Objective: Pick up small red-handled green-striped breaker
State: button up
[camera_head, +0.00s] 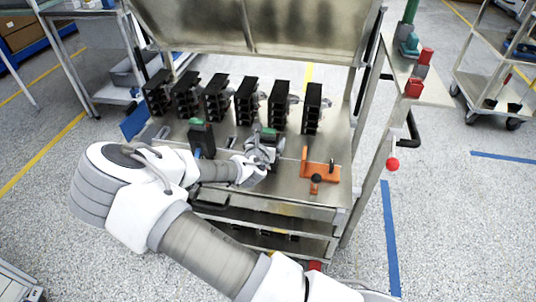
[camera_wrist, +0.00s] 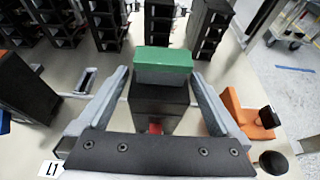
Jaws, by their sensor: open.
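A small black breaker with a green band on top (camera_wrist: 163,66) stands between my gripper's two grey fingers in the wrist view. A bit of red (camera_wrist: 156,128) shows low on its near side. My gripper (camera_wrist: 160,98) is open, with one finger on each side of the breaker; I cannot tell whether either touches it. In the head view the green top (camera_head: 269,132) shows just beyond my gripper (camera_head: 262,150), which hides most of the body. Another black breaker with a green top (camera_head: 201,137) stands to the left on the steel bench.
A row of several black breaker stacks (camera_head: 246,102) stands behind on the bench (camera_head: 345,160). An orange clamp-like tool (camera_head: 320,172) lies right of my gripper. A black block (camera_wrist: 25,85) and a label marked L1 (camera_wrist: 50,168) are at the left in the wrist view.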

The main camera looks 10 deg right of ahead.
jog(key=shift+w+d+f, duration=0.1)
jog(key=shift+w+d, duration=0.05)
jog(key=shift+w, duration=0.25)
grip_shut()
